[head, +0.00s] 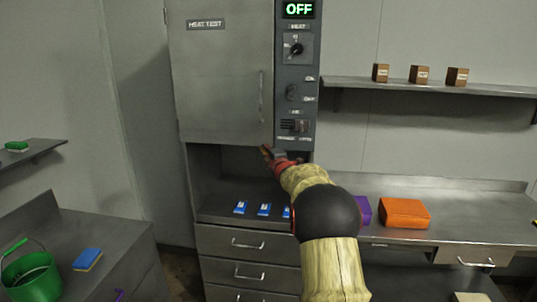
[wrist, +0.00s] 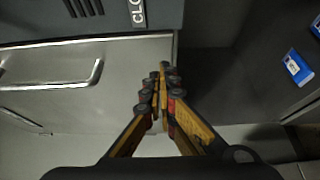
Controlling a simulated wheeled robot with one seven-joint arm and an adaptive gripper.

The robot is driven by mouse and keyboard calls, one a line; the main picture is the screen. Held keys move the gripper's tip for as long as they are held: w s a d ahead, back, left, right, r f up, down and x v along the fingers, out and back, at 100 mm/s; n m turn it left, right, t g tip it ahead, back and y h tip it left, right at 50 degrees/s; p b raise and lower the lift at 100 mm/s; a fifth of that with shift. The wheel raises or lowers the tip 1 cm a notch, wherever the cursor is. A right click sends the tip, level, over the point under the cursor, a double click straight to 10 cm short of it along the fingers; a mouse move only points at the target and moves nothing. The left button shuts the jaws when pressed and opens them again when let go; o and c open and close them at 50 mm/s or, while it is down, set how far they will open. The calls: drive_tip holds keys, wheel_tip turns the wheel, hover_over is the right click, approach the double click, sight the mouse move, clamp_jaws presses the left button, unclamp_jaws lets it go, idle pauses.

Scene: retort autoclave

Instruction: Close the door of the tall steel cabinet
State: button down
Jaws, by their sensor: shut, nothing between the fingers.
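The tall steel cabinet's grey door (head: 222,85), labelled HEAT TEST, is at the upper middle of the head view. It looks flush or nearly flush with the control panel (head: 294,70) on its right; I cannot tell whether it is fully shut. Its vertical bar handle (head: 262,97) is near its right edge and also shows in the wrist view (wrist: 95,76). My gripper (head: 268,152) is shut and empty at the door's lower right corner. In the wrist view the fingertips (wrist: 161,78) are by the door's bottom edge; contact is unclear.
Below the door is an open recess with blue-and-white packets (head: 264,209) on its shelf. Drawers (head: 248,243) are underneath. A counter with an orange box (head: 405,213) is at right, under a wall shelf (head: 430,86). A green bucket (head: 30,275) stands on the left bench.

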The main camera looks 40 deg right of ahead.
drive_tip(key=s+d+p, duration=0.2)
drive_tip(key=s+d, duration=0.1)
drive_tip(key=s, duration=0.6)
drive_tip(key=shift+d+f, duration=0.3)
drive_tip(key=shift+f, duration=0.1)
drive_tip(key=shift+s, duration=0.1)
